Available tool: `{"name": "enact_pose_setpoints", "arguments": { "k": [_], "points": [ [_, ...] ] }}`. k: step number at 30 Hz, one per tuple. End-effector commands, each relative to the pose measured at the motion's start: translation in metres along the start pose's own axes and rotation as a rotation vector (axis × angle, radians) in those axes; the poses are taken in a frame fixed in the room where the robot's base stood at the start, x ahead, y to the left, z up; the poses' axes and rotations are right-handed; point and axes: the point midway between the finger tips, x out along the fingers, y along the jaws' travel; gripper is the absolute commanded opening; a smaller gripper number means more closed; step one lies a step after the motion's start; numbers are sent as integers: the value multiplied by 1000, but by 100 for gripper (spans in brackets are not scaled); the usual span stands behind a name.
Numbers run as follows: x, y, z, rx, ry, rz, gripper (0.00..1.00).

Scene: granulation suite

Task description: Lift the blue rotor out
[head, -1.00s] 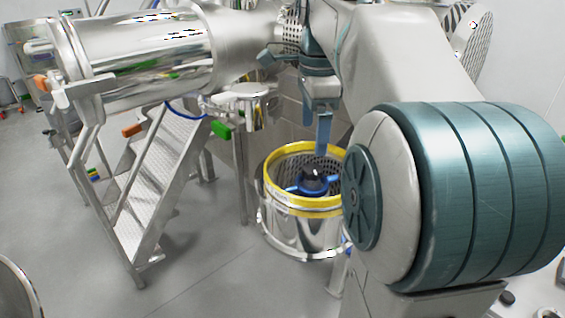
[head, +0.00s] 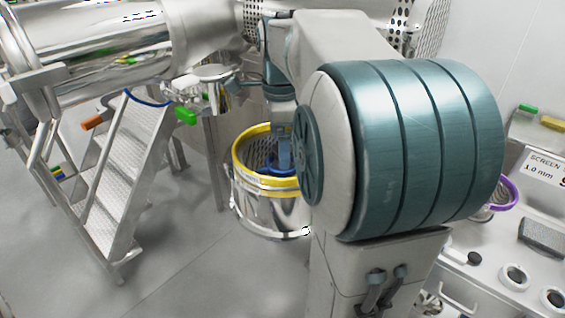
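The blue rotor (head: 266,169) sits inside the round steel housing with a yellow rim (head: 262,184) and a perforated screen. Only a small part of the rotor shows; its dark hub is hidden. My gripper (head: 284,163) reaches down from above into the mouth of the housing, at the rotor's right side in the picture. Its blue finger overlaps the rotor, and my large arm joint covers the right part of the housing. I cannot tell whether the fingers touch the rotor or are open or shut.
A steel ladder (head: 122,172) stands left of the housing. A large steel cylinder (head: 95,45) hangs above, close to my arm. A bench (head: 480,275) with a purple-rimmed part (head: 508,190) and a screen label (head: 546,168) is at right. The floor at lower left is clear.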

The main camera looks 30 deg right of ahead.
Motion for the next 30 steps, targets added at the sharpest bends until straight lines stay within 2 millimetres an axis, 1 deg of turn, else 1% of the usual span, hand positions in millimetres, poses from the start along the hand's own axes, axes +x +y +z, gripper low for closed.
{"name": "enact_pose_setpoints", "arguments": {
  "k": [4, 7, 10, 16, 22, 23, 30],
  "points": [
    [20, 2, 3, -2, 0, 5, 89],
    [32, 2, 3, -1, 0, 2, 89],
    [36, 1, 3, -1, 0, 1, 89],
    [37, 1, 3, -1, 0, 0, 89],
    [37, 1, 3, -1, 0, 0, 34],
    [37, 1, 3, -1, 0, 0, 32],
    [35, 1, 3, -1, 0, -1, 32]
  ]
}}
